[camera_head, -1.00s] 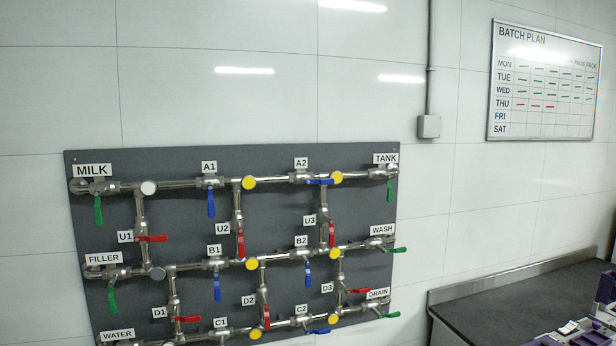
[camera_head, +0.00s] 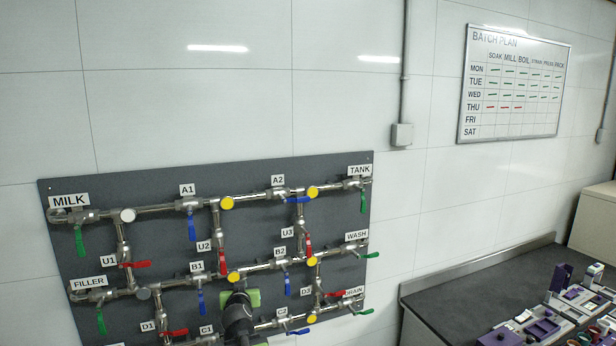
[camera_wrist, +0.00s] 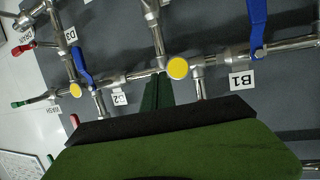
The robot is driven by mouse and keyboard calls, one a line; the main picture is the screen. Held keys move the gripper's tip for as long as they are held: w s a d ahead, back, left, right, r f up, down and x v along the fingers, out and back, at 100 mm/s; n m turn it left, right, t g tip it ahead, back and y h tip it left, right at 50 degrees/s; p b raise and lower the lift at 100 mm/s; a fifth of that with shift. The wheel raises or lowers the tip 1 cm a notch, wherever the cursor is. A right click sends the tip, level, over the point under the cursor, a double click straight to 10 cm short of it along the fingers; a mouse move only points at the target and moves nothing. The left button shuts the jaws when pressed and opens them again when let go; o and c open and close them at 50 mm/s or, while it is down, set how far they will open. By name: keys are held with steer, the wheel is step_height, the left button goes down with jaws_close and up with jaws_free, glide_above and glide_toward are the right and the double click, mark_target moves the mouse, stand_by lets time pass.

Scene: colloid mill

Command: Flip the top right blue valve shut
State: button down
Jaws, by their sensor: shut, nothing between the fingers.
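The A2 valve has a blue handle (camera_head: 297,199) on the top pipe, at the right of the dark panel (camera_head: 265,228). The handle lies sideways, along its pipe. The A1 blue handle (camera_head: 191,227) on the same pipe hangs down, across it. My gripper (camera_wrist: 157,88), with green fingers, is shut and empty. In the head view its green part (camera_head: 253,298) shows below the middle pipe, lower and left of A2. In the wrist view, turned upside down, the fingers are near a yellow disc (camera_wrist: 177,68) between B1 and B2. A2 is not seen there.
Blue handles B1 (camera_head: 201,302) and B2 (camera_head: 287,285) hang down near my gripper. Red handles U2 (camera_head: 223,261) and U3 (camera_head: 308,245) hang on upright pipes. A dark counter (camera_head: 450,294) with purple items stands at the right. The wall above the panel is clear.

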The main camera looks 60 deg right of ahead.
steer(key=s+d+r+t+h+p, duration=0.1)
steer(key=s+d+r+p, duration=0.1)
steer(key=s+d+r, duration=0.3)
steer(key=s+d+r+t+h+p, duration=0.1)
steer(key=s+d+r+p, duration=0.1)
steer(key=r, duration=0.5)
steer(key=s+d+r+t+h+p, duration=0.1)
steer(key=s+d+r+p, duration=0.1)
steer(key=s+d+r, duration=0.3)
steer(key=s+r+n+t+y+p, duration=0.1)
steer(key=s+r+n+t+p, duration=0.2)
steer(key=s+r, duration=0.5)
step_height(320, 180, up, 3)
steer(key=shift+s+d+f+n+t+y+p, duration=0.1)
steer(key=shift+s+d+n+t+y+p, duration=0.25)
steer(key=shift+t+p, duration=0.55)
steer(key=shift+w, duration=0.15)
step_height(320, 180, up, 4)
steer(key=p, duration=0.4)
glide_above(307, 197)
steer(key=a, duration=0.2)
steer(key=f+b, duration=0.2)
steer(key=s+f+b, duration=0.1)
steer(key=f+b, duration=0.1)
steer(key=b, duration=0.1)
steer(key=shift+s+d+f, duration=0.15)
steer(key=shift+f, duration=0.25)
steer(key=shift+r, duration=0.1)
